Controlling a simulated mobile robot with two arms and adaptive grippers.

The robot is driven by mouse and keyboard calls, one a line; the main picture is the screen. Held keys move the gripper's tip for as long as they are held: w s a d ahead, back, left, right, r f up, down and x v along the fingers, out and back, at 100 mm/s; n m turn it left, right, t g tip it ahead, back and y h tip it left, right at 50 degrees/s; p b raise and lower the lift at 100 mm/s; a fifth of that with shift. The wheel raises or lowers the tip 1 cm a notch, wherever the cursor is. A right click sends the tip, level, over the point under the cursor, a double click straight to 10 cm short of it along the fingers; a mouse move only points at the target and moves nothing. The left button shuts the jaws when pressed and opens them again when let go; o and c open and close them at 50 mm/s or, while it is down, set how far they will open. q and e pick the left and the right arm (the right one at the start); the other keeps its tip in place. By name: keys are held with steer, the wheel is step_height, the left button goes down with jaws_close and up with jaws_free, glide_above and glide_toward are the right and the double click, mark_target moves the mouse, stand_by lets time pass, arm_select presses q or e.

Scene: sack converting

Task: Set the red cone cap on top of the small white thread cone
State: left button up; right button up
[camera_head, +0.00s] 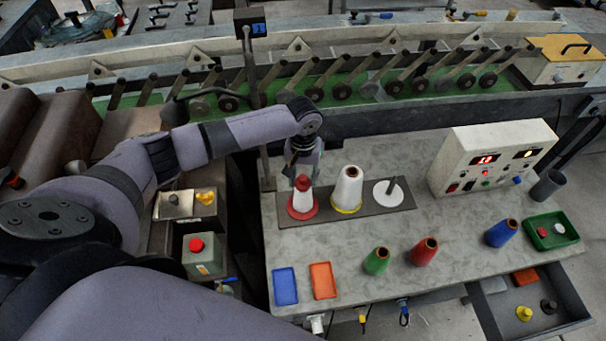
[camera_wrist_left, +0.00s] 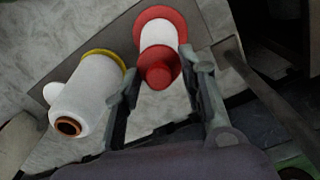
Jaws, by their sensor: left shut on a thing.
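The small white thread cone (camera_head: 303,202) stands upright on a red round base at the left end of a dark grey plate (camera_head: 375,222). The red cone cap (camera_head: 302,183) is at the cone's top. My left gripper (camera_head: 302,175) points down over the cone, shut on the cap. In the left wrist view the cap (camera_wrist_left: 158,76) is between the fingers (camera_wrist_left: 160,72), in line with the white cone (camera_wrist_left: 157,38) and its red base. I cannot tell if the cap touches the cone or is slightly above it. My right gripper is out of view.
A taller white cone (camera_head: 348,188) on a yellow base stands close right of the gripper, then a white disc with a peg (camera_head: 388,192).

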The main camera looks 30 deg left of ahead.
arm_select(q)
steer(key=shift+f, duration=0.6)
stand_by(0.4)
steer(key=o, duration=0.9)
step_height(320, 180, up, 12)
stand_by(0.6)
